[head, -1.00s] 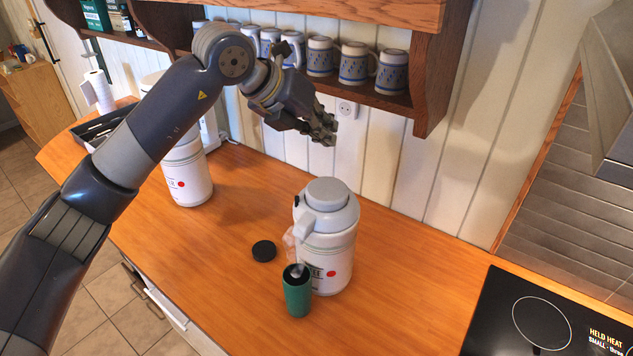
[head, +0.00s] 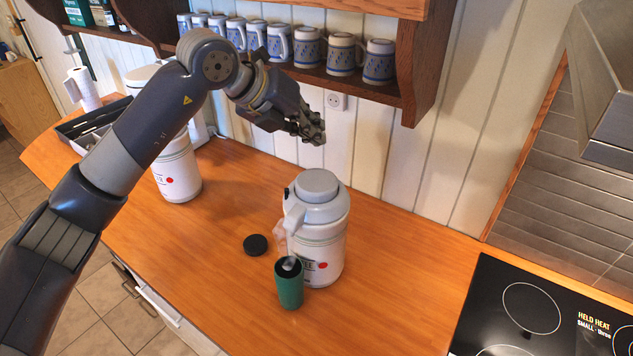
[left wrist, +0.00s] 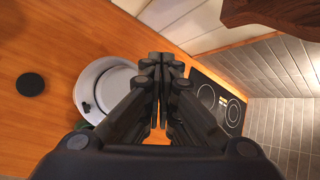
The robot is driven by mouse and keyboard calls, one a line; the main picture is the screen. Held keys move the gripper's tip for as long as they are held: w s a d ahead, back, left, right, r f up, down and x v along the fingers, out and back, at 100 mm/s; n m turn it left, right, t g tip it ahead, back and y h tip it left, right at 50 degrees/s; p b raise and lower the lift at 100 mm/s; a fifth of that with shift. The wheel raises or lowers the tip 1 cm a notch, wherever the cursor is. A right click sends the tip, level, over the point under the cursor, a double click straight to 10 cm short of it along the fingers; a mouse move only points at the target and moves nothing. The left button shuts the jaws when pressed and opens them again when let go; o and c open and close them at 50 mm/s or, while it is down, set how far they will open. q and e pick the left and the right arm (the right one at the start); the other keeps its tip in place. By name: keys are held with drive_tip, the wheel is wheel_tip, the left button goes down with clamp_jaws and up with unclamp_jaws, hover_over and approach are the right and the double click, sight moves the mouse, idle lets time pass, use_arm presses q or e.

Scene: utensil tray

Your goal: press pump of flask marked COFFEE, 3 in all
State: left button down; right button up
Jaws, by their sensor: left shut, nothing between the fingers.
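The near flask (head: 330,245) is white with a grey top, a red dot and a label partly hidden by the cup; only its last letters show, apparently EE. Its round grey pump (head: 317,184) stands raised on top. The pump also shows in the left wrist view (left wrist: 118,88), left of and partly behind the fingers. A green cup (head: 289,287) stands upright below the spout, with a pale wisp above it. My left gripper (head: 318,137) is shut and empty, above and slightly behind the pump, apart from it. My right gripper is out of view.
A second white flask (head: 177,170) stands further left, partly behind my arm. A black lid (head: 255,245) lies beside the cup. A wooden shelf (head: 410,98) with several mugs overhangs behind my gripper. A black cooktop (head: 560,310) is at right. The counter front is clear.

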use_arm(q)
drive_tip(key=b, duration=0.3)
hover_over(319, 176)
drive_tip(key=a, duration=0.1)
drive_tip(key=f, duration=0.5)
drive_tip(key=shift+s+a+f, duration=0.15)
drive_tip(key=shift+s+f, duration=0.15)
drive_tip(key=shift+f+b, duration=0.35)
drive_tip(key=shift+f, duration=0.25)
drive_tip(key=shift+f+b, duration=0.45)
drive_tip(key=shift+b, duration=0.1)
drive_tip(key=shift+s+f+b, duration=0.1)
drive_tip(key=shift+f+b, duration=0.8)
drive_tip(key=shift+f, duration=0.3)
idle(0.8)
drive_tip(key=shift+r, duration=0.1)
drive_tip(key=shift+r+p, duration=0.8)
drive_tip(key=shift+r, duration=0.7)
drive_tip(key=shift+r, duration=0.1)
